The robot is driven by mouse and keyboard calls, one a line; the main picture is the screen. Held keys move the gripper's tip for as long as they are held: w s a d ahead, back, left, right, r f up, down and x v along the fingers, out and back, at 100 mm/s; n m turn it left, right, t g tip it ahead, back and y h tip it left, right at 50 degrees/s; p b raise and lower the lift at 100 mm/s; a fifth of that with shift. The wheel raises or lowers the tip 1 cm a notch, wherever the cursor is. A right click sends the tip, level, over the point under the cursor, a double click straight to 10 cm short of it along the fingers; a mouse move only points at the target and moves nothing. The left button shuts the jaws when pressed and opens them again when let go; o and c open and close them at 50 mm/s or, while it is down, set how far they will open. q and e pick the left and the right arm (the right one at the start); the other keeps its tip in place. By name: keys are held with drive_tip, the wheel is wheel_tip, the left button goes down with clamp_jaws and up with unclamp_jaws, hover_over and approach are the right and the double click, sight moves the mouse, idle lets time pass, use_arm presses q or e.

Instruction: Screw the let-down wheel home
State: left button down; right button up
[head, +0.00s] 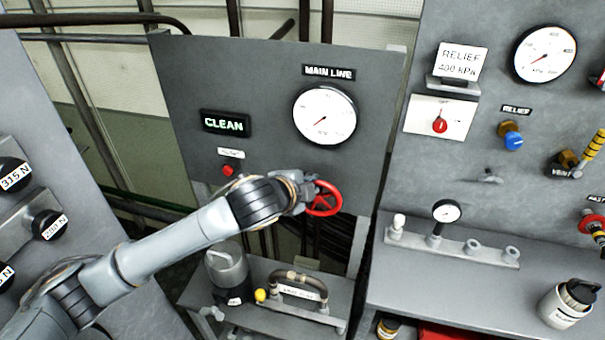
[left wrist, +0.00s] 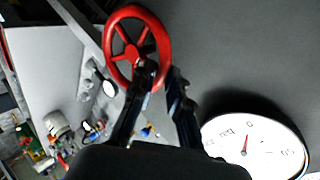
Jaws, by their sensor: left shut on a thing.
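The red let-down wheel (head: 324,199) is at the lower right edge of the dark main-line panel, below the main-line gauge (head: 324,115). My left arm reaches across from the left, and my left gripper (head: 305,194) is at the wheel. In the left wrist view, the spoked wheel (left wrist: 136,45) is at the top, and my dark gripper fingers (left wrist: 160,78) are shut on its lower part near the rim. The fingers hide some of the hub and rim there. How far the wheel is screwed in cannot be told. My right gripper is not in view.
A lit CLEAN sign (head: 225,123) and a red button (head: 228,170) are on the same panel. Below stands a bench with a grey canister (head: 226,272) and a hose (head: 298,279). On the right are a relief panel (head: 475,100) and a shelf with a small gauge (head: 446,211).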

use_arm(q)
drive_tip(key=shift+s+d+m+y, duration=0.25)
drive_tip(key=shift+d+m+y, duration=0.55)
drive_tip(key=shift+y, duration=0.2)
drive_tip(key=c, duration=1.3)
unclamp_jaws()
drive_tip(key=v, duration=1.2)
drive_tip(key=shift+s+d+f, duration=0.1)
drive_tip(key=shift+s+f, duration=0.05)
drive_tip(key=shift+f, duration=0.05)
